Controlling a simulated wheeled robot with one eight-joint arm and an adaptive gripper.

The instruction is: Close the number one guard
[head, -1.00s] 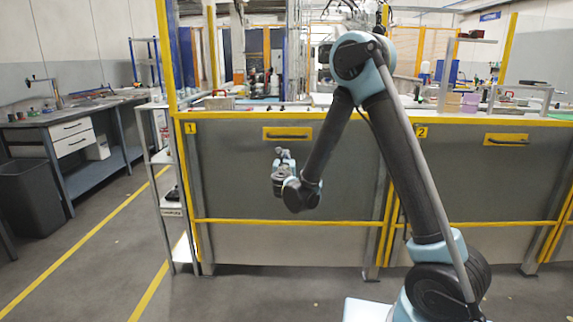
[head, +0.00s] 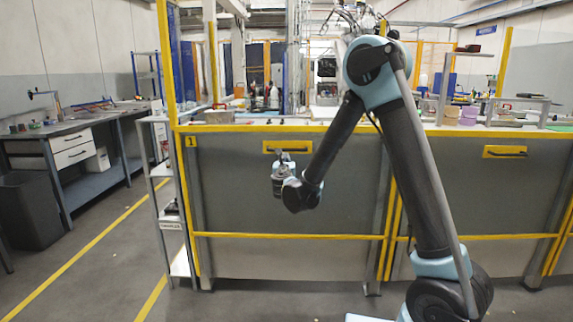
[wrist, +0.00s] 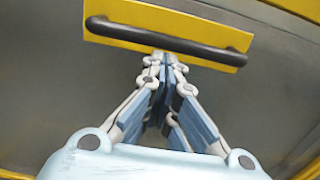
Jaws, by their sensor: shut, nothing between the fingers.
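The number one guard (head: 240,205) is a grey panel in a yellow frame, marked by a yellow "1" tag (head: 191,141). It stands low, with an open space above its top edge. Its dark bar handle (head: 287,149) sits on a yellow plate near the top; the handle also shows in the wrist view (wrist: 205,49). My gripper (head: 283,157) is in front of the guard at the handle. In the wrist view its fingertips (wrist: 166,58) are together and empty, just at the lower side of the bar. I cannot tell whether they touch it.
A second guard (head: 495,205) with its own handle (head: 505,152) is at the right. A narrow shelf stand (head: 160,190) is beside the left post. A workbench (head: 75,140) and a dark bin (head: 30,205) are at the far left. The floor (head: 85,275) between is clear.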

